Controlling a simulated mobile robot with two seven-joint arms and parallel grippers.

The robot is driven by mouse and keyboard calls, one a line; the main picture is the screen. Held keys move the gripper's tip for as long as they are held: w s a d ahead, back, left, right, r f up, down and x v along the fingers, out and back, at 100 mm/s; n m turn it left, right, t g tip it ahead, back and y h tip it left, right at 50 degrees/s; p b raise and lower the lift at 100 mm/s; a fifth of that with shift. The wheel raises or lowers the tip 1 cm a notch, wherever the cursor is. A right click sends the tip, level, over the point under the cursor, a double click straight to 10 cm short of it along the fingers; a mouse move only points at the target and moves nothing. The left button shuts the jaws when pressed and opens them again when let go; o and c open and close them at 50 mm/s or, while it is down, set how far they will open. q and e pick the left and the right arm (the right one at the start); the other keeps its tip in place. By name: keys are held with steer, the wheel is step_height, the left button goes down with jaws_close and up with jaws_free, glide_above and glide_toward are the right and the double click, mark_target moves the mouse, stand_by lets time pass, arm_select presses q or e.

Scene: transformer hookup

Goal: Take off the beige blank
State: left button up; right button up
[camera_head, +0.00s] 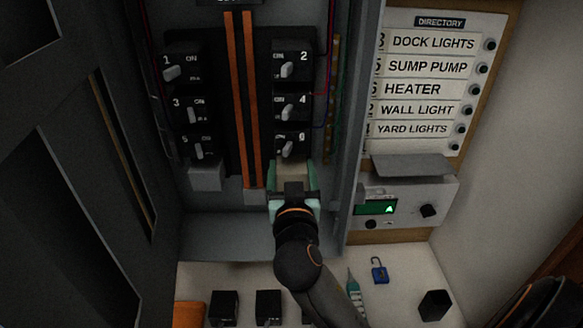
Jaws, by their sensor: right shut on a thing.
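My right gripper (292,192) is at the bottom of the right-hand breaker column, just under breaker 6 (290,145). Its pale green fingers are shut on the beige blank (290,172), which shows as a light patch between them. The fingers and gripper body hide much of the blank, and I cannot tell if it is still seated in the panel. My left gripper is not in view.
A grey blank (206,178) sits below breaker 5. The directory board (430,90) and a device with a green screen (376,207) are to the right. The shelf below holds black blocks (268,306), a blue padlock (379,270) and a teal tester (354,290).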

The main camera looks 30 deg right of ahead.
steer(key=shift+v, duration=0.85)
